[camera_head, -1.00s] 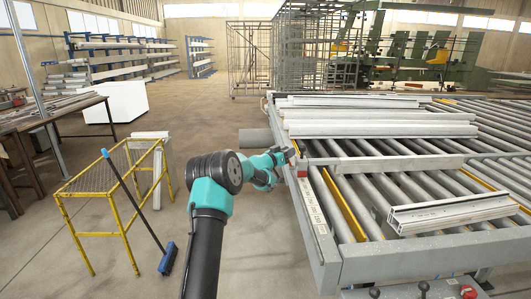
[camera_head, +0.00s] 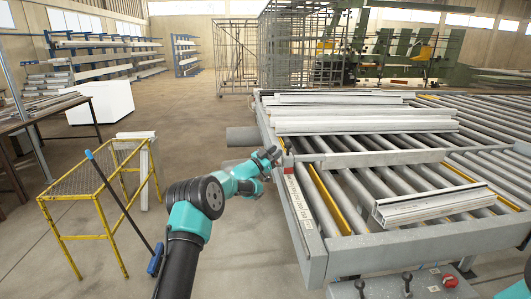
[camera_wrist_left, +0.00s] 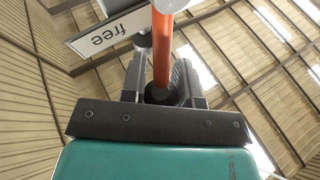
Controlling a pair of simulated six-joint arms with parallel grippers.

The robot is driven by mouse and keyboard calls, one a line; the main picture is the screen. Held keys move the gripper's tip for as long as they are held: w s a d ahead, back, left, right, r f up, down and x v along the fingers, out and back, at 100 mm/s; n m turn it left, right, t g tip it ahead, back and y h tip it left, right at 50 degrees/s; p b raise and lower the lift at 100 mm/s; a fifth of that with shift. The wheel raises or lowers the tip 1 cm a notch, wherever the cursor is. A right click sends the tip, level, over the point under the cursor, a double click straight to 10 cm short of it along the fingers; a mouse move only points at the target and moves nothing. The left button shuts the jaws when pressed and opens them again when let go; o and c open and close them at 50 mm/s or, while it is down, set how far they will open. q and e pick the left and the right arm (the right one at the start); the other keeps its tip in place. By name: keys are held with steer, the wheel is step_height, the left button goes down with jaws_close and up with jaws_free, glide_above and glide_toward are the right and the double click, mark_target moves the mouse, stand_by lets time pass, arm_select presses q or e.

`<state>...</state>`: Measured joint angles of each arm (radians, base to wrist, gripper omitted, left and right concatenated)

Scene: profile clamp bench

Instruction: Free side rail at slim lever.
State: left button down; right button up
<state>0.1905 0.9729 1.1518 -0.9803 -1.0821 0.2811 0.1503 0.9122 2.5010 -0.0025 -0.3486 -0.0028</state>
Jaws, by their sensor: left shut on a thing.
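In the left wrist view a slim orange-red lever (camera_wrist_left: 162,50) runs up between the two grey fingers of my left gripper (camera_wrist_left: 160,82), which is shut on it. A white plate reading "free" (camera_wrist_left: 106,33) is beside the lever, to the left. My right gripper is out of view.
On the roller table, a light profile (camera_head: 430,205) lies at the right and several long profiles (camera_head: 350,115) lie at the back. A yellow stand (camera_head: 95,182) and a blue broom (camera_head: 155,262) are on the floor at left. A control panel with a red button (camera_head: 450,280) is at the front.

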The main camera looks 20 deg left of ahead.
arm_select(q)
steer(key=c, duration=0.9)
jaws_free()
steer(key=shift+o, duration=0.2)
steer(key=shift+s+a, duration=0.1)
steer(key=v, duration=1.7)
steer(key=shift+f, duration=0.25)
